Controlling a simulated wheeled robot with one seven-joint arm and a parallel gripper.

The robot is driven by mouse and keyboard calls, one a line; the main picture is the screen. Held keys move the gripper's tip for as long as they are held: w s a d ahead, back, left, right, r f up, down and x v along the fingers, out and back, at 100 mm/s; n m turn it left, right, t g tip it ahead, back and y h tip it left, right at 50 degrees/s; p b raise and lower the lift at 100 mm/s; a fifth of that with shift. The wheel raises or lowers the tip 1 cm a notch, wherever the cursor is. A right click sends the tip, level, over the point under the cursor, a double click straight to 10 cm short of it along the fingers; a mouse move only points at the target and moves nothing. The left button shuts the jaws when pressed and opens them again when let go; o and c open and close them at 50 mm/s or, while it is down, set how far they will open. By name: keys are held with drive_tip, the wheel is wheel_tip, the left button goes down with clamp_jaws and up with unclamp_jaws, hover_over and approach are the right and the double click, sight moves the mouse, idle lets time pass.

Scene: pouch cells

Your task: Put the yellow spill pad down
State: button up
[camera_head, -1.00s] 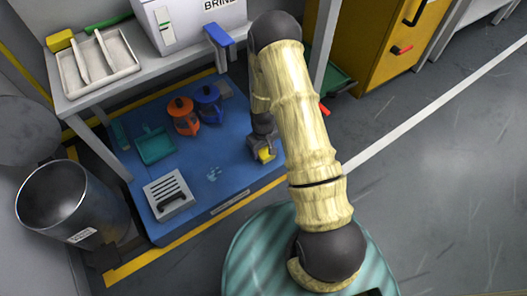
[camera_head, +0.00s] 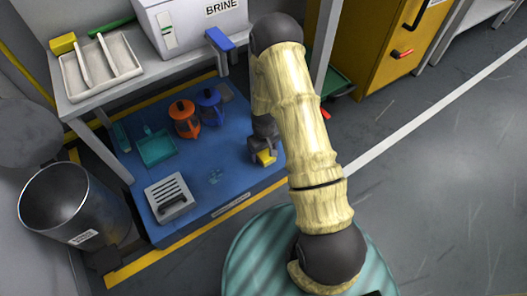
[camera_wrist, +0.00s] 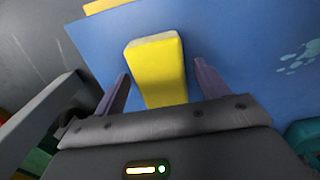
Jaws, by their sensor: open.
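The yellow spill pad (camera_head: 266,157) is a small block on the blue surface (camera_head: 225,182), near its right edge. In the wrist view the pad (camera_wrist: 157,68) lies between the two spread fingers of my gripper (camera_wrist: 160,78), with a visible gap on each side. My gripper (camera_head: 263,148) is open and close to the pad in the head view. The pad's near end is hidden behind the gripper body in the wrist view.
On the blue surface are an orange jug (camera_head: 184,118), a blue jug (camera_head: 209,105), a teal tray (camera_head: 156,147) and a grey slotted box (camera_head: 170,197). A pale splash mark (camera_head: 214,176) lies left of the pad. A metal bin (camera_head: 66,205) stands at left.

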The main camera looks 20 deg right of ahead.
wheel_tip(320, 180, up, 11)
drive_tip(key=p, duration=0.7)
drive_tip(key=shift+r, duration=0.15)
wheel_tip(320, 180, up, 16)
drive_tip(key=m+t, duration=0.1)
drive_tip(key=m, duration=0.1)
hover_over(264, 152)
drive_tip(key=s, duration=0.4)
drive_tip(key=s+r+m+t, duration=0.1)
drive_tip(key=s+r, duration=0.9)
drive_tip(key=shift+r+m+t, duration=0.15)
drive_tip(key=shift+m+t, duration=0.15)
drive_tip(key=shift+s, duration=0.1)
